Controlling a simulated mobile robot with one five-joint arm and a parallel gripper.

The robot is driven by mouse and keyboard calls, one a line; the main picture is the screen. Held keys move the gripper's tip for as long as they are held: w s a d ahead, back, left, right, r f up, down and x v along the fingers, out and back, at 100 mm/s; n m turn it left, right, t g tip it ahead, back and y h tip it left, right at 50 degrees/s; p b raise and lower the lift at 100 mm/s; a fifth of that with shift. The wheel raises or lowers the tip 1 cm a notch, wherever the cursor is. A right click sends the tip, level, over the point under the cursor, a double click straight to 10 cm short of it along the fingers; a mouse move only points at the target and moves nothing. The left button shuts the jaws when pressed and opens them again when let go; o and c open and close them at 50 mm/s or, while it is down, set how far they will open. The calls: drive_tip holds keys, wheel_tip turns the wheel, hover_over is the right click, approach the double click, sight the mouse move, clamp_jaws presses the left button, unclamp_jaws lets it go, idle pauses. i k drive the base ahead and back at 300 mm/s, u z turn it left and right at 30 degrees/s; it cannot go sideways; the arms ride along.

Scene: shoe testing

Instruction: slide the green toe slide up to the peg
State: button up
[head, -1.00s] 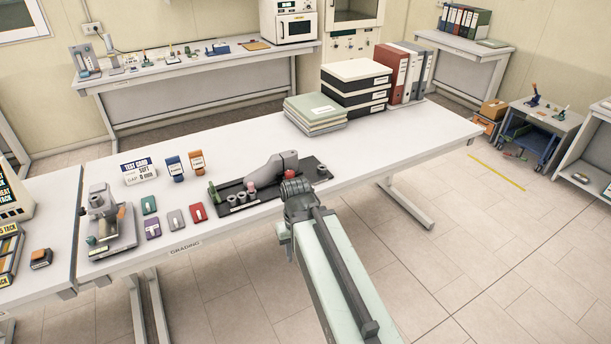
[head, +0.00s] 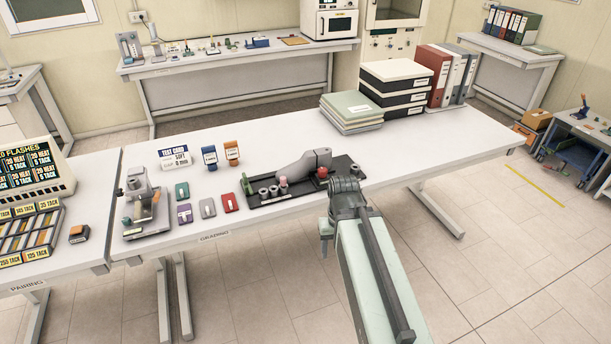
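The black fixture base (head: 345,168) lies along the front of the white table. An upright green piece (head: 247,184), which looks like the green toe slide, stands at its left end. Several short round posts stand right of it, including grey ones (head: 264,193) and a pink-topped one (head: 283,184); I cannot tell which is the peg. A grey shoe-shaped form (head: 305,162) lies behind them, with a red knob (head: 322,172) at its right.
A grey instrument (head: 143,208) stands further left. Stacked boxes (head: 395,88) and binders stand at the back right. The table's right front is clear.

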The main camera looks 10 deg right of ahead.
sight(247, 188)
drive_tip(key=u, duration=0.7)
drive_tip(key=i, duration=0.9)
drive_tip(key=z, duration=0.2)
